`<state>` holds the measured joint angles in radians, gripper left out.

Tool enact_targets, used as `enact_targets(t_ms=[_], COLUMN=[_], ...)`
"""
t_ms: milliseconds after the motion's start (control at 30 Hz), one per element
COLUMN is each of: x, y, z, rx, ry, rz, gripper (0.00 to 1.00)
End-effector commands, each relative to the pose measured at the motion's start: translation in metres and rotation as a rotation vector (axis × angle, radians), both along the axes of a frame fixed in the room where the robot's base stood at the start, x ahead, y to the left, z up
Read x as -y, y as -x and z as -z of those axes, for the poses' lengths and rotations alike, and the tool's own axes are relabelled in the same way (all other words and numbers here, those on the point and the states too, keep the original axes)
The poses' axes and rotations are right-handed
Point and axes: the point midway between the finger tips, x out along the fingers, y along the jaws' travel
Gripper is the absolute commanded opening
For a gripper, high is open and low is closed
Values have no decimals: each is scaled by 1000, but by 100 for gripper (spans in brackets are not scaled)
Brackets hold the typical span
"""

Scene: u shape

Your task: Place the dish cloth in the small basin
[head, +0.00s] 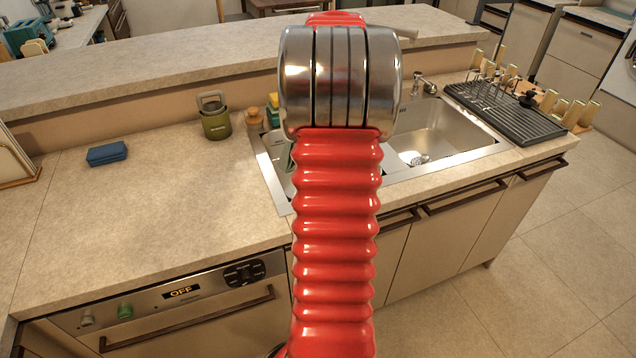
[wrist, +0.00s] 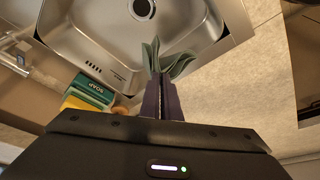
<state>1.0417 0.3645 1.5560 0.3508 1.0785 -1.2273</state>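A green dish cloth (wrist: 170,58) shows in the wrist view, sticking out past the tips of my gripper (wrist: 163,88). The two dark fingers are close together on it. The cloth hangs over the near edge of a steel basin (wrist: 105,45), which appears to be the small one; I cannot tell whether it touches the steel. In the head view my red arm hides the gripper and most of the small basin (head: 270,150). A bit of green, likely the cloth (head: 287,156), shows left of the arm.
The large basin (head: 435,130) is to the right, with a black drying rack (head: 505,110) beyond it.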

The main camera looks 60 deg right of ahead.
Motion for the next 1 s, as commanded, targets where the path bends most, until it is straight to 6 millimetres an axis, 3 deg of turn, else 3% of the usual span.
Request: enact_targets(t_ms=[400, 600, 1000], x=[61, 82, 89], y=[10, 13, 14], z=[43, 57, 62], rx=[0, 0, 0], ry=[-2, 0, 0], rz=[2, 1, 0], gripper=[0, 0, 0])
